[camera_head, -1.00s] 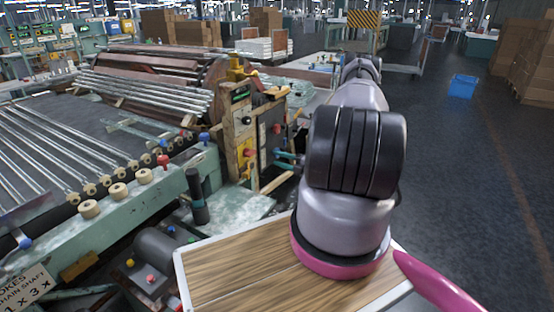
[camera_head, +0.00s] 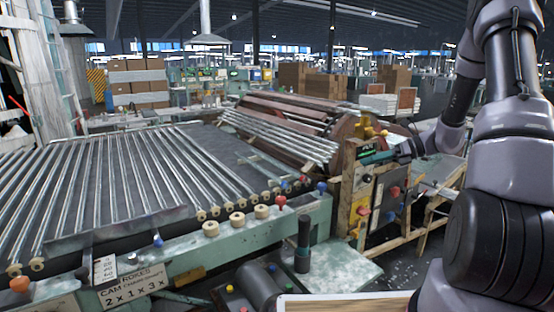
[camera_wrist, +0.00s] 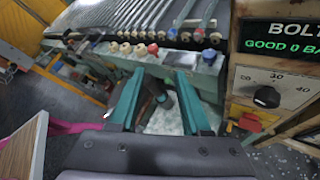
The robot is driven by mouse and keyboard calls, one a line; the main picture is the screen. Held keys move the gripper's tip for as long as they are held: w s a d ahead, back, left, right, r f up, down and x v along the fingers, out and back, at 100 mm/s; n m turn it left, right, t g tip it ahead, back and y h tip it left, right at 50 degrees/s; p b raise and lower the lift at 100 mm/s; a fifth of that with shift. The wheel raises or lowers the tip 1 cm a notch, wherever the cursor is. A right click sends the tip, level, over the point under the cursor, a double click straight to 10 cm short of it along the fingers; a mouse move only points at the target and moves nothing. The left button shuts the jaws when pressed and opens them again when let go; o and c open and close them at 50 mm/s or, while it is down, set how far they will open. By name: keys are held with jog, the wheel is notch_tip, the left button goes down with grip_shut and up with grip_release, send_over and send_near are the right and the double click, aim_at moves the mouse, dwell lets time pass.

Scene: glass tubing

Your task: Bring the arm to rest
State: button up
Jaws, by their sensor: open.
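My gripper (camera_wrist: 158,74) shows in the wrist view as two teal fingers, spread apart with nothing held between them. Beyond them are the machine's pale green front edge and a dark upright post, set further off. In the head view my grey arm comes down the right side and reaches back toward the control panel (camera_head: 376,196). A teal part of my gripper (camera_head: 378,157) shows by the panel's top; the fingertips cannot be made out there. The panel's display and dial (camera_wrist: 267,96) are close on the right in the wrist view.
The glass tubing (camera_head: 110,185) lies in rows on the machine bed at left. Coloured knobs and tan rollers (camera_head: 237,219) line its front edge. A dark post (camera_head: 303,244) stands in front. Cardboard boxes (camera_head: 304,80) are at the back.

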jog(key=s+a+r+n+g+h, duration=0.1)
jog(key=s+a+r+n+h, duration=0.2)
jog(key=s+r+n, duration=0.35)
jog(key=s+a+r+n+g+h, duration=0.1)
jog(key=s+a+r+n+h, duration=0.2)
jog(key=s+r+n, duration=0.35)
jog(key=s+r+n+t+h, duration=0.4)
jog(key=s+r+n, duration=0.5)
jog(key=s, duration=0.4)
jog(key=shift+s+d+r+n+t+h, duration=0.15)
jog(key=shift+s+d+n+t+h, duration=0.25)
jog(key=shift+t, duration=0.4)
